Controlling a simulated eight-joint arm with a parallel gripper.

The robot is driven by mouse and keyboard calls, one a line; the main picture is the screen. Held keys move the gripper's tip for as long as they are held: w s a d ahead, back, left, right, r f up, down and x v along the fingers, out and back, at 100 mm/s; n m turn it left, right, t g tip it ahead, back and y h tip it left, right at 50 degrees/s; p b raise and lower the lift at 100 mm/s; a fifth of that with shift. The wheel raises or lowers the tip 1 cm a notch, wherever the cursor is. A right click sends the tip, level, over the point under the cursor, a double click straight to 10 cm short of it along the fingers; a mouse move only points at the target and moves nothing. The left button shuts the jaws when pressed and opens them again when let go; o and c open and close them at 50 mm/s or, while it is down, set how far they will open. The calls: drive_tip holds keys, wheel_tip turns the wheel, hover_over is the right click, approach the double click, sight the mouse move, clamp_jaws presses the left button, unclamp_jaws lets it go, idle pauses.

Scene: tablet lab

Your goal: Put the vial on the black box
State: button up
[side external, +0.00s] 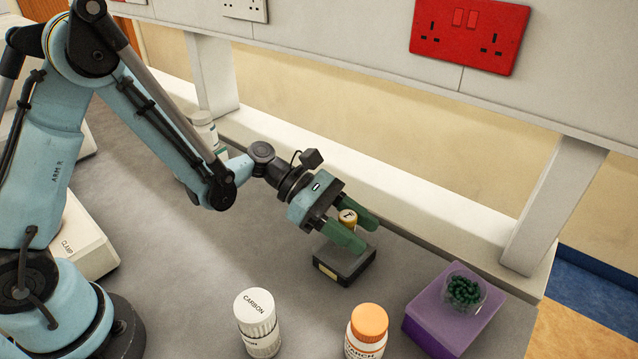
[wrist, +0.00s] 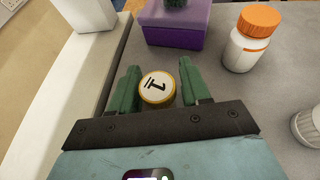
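The vial (side external: 347,218), small and amber with a white, marked top, stands between the two green fingers of my gripper (side external: 352,224). The wrist view shows the round top of the vial (wrist: 157,88) between the fingertips (wrist: 160,86), very close to both. I cannot tell whether the fingers press on it or stand just clear. The black box (side external: 337,275), low with a pale label on its front, lies directly below the gripper. The near finger hides the vial's base, so contact with the box is not visible. The box does not show in the wrist view.
A purple box (side external: 431,318) bearing a dish of dark green beads (side external: 464,292) stands to the right. An orange-capped jar (side external: 367,325) and a white carbon jar (side external: 257,325) stand in front. A white shelf post (side external: 553,205) rises behind. Grey bench (side external: 185,290) lies clear at left.

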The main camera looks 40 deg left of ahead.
drive_tip(key=shift+o, duration=0.9)
drive_tip(key=shift+r, duration=0.1)
drive_tip(key=shift+a+r, duration=0.15)
drive_tip(key=shift+a, duration=0.15)
drive_tip(key=s+a+r+m+t+y, duration=0.2)
drive_tip(key=s+a+m+y, duration=0.3)
drive_tip(key=a+m, duration=0.4)
drive_tip(key=s+a+r+m+t+y, duration=0.2)
drive_tip(key=s+a+r+m+y, duration=0.2)
drive_tip(key=a+m+y, duration=0.4)
drive_tip(key=a+r+m, duration=0.1)
drive_tip(key=a+m, duration=0.1)
drive_tip(key=m, duration=0.1)
drive_tip(key=shift+s+t, duration=0.3)
drive_tip(key=shift+s, duration=0.1)
